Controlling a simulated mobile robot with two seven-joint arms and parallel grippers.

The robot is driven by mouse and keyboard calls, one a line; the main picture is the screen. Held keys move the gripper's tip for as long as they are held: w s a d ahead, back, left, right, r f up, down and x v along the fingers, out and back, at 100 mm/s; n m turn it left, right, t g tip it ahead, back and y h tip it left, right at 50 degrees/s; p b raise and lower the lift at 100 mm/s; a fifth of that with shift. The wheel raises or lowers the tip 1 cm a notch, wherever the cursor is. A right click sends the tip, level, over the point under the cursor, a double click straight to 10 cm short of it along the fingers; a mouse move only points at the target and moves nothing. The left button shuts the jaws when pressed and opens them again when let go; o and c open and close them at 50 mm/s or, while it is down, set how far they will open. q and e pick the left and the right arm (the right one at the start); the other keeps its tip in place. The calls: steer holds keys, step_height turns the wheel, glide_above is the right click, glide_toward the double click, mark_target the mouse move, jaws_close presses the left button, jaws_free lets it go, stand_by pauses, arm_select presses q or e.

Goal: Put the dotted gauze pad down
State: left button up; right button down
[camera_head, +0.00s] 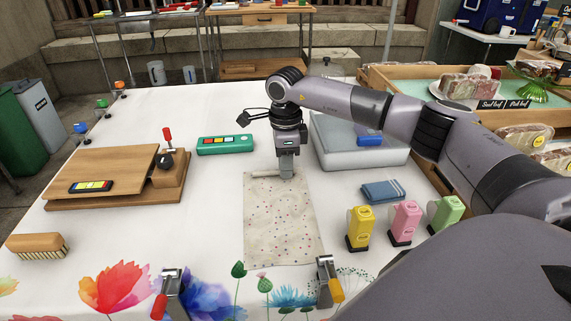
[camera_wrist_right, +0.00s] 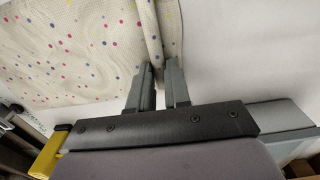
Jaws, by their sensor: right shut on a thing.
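The dotted gauze pad (camera_head: 280,222) is a cream cloth with small coloured dots, lying spread on the white table toward its front edge. My right gripper (camera_head: 286,174) is at its far edge, shut on a raised fold of it. In the right wrist view the gauze pad (camera_wrist_right: 75,45) spreads to the left, and its fold runs up between the fingers of the right gripper (camera_wrist_right: 160,82). Whether the pinched edge touches the table is hard to tell. My left gripper is not in view.
Two clamps, red-handled (camera_head: 171,290) and orange-handled (camera_head: 328,280), sit at the table's front edge. Yellow (camera_head: 358,228), pink (camera_head: 404,222) and green stamp-like items stand right of the pad.

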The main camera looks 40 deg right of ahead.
steer(key=shift+f, duration=0.15)
steer(key=c, duration=1.1)
jaws_free()
step_height(320, 180, up, 12)
steer(key=shift+r+p, duration=0.2)
steer(key=shift+p, duration=0.7)
